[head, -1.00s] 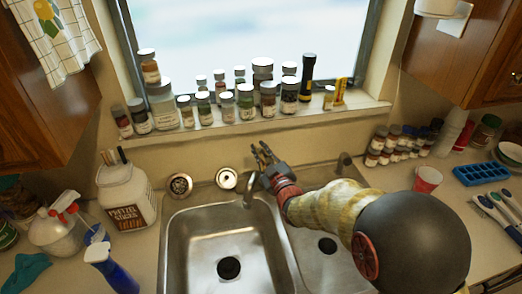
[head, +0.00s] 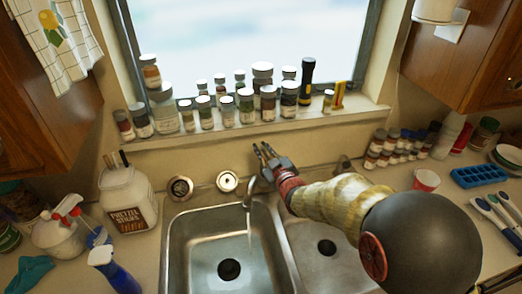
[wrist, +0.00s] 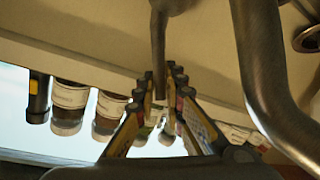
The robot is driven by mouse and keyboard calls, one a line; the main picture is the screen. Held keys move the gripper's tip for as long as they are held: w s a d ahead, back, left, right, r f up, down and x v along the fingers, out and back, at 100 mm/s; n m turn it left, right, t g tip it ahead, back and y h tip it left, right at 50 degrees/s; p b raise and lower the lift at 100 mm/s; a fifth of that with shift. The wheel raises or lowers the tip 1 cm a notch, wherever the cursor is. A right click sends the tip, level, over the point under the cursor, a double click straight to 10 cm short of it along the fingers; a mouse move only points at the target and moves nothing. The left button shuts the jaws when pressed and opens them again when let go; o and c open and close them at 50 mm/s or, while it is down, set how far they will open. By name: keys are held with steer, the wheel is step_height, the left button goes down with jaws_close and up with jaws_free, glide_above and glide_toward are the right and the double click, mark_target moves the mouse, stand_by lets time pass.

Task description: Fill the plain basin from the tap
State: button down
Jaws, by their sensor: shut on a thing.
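The tap (head: 257,196) stands behind the double sink, its spout over the left basin (head: 176,238). A thin stream of water (head: 249,232) falls from the spout into that basin. The right basin (head: 338,262) lies partly behind my arm and gets no visible water. My gripper (head: 265,151) is behind the tap, near the back wall. In the wrist view, my gripper (wrist: 168,92) is shut on a slim metal tap lever (wrist: 158,45), which runs between its fingers. The exact contact is hard to see. A drain (head: 229,269) shows in the left basin; any water depth there cannot be told.
Several jars (head: 225,107) line the windowsill just behind my gripper. A pretzel tub (head: 128,198) and spray bottles stand left of the sink. A red cup (head: 426,180) and a blue ice tray (head: 478,176) are on the right counter.

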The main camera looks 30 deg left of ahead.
steer(key=w+r+m+g+p, duration=0.1)
steer(key=w+p, duration=0.1)
steer(key=p, duration=0.1)
steer(key=shift+r+m+h, duration=0.15)
steer(key=shift+m+h, duration=0.15)
steer(key=shift+h, duration=0.1)
steer(key=shift+w+p, duration=0.2)
steer(key=shift+p, duration=0.55)
steer(key=shift+f, duration=0.2)
steer(key=c, duration=2.1)
jaws_free()
steer(key=shift+w, duration=0.1)
steer(key=shift+c, duration=0.2)
steer(key=shift+d, duration=0.1)
steer(key=v, duration=1.2)
steer(key=shift+r, duration=0.25)
steer(key=shift+w, duration=0.1)
